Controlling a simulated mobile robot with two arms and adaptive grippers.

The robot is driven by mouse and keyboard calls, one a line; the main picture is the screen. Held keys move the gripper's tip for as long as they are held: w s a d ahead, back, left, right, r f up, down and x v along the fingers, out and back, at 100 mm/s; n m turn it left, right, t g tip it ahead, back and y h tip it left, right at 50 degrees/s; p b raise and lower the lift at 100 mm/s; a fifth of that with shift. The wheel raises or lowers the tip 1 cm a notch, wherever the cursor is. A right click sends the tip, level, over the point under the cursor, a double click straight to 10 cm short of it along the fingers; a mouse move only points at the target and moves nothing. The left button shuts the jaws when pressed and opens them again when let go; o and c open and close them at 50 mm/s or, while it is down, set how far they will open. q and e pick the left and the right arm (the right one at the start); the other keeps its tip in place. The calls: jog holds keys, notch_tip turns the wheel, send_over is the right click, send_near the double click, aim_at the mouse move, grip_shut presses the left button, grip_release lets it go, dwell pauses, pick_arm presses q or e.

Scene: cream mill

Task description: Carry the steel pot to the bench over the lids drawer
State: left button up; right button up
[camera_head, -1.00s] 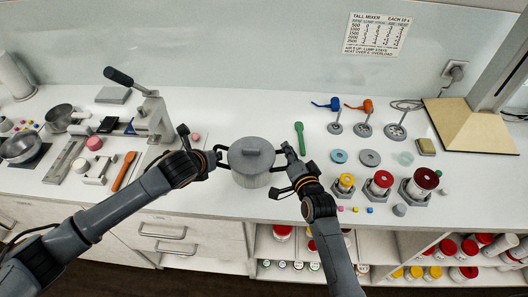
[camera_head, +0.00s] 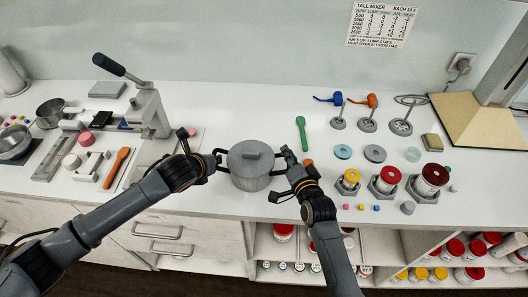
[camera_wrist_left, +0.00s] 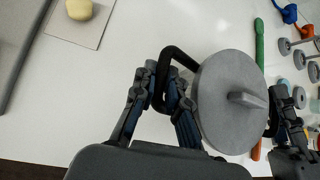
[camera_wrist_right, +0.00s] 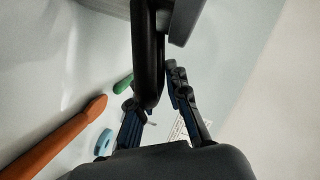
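The steel pot (camera_head: 250,160), grey with a lid and two dark side handles, is upright near the front of the white bench (camera_head: 225,117). I cannot tell whether its base touches the bench. My left gripper (camera_head: 214,160) is shut around the pot's left handle, which shows between the fingers in the left wrist view (camera_wrist_left: 168,85). My right gripper (camera_head: 288,160) is at the right handle; the handle (camera_wrist_right: 148,50) passes between its fingers in the right wrist view. Two drawers with bar handles (camera_head: 157,230) are under the bench at left; no lids label is readable.
A grey lever press (camera_head: 150,110), pans and an orange spatula (camera_head: 116,167) lie left. A green spoon (camera_head: 301,132) lies behind the right gripper. Colour-topped jars (camera_head: 388,180), rings and small cubes stand right. Open shelves (camera_head: 385,245) hold more jars below.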

pick_arm(q)
jog(key=o, duration=0.4)
jog(key=shift+s+r, duration=0.1)
jog(key=shift+r, duration=0.05)
pick_arm(e)
jog(key=o, duration=0.4)
jog(key=shift+s, duration=0.15)
pick_arm(q)
jog(key=shift+s+r, duration=0.15)
jog(key=shift+r, duration=0.05)
pick_arm(e)
jog(key=shift+r, duration=0.1)
pick_arm(q)
jog(key=v, duration=1.1)
jog(key=shift+s+r, duration=0.15)
pick_arm(e)
jog(key=v, duration=1.2)
pick_arm(q)
jog(key=shift+a, duration=0.1)
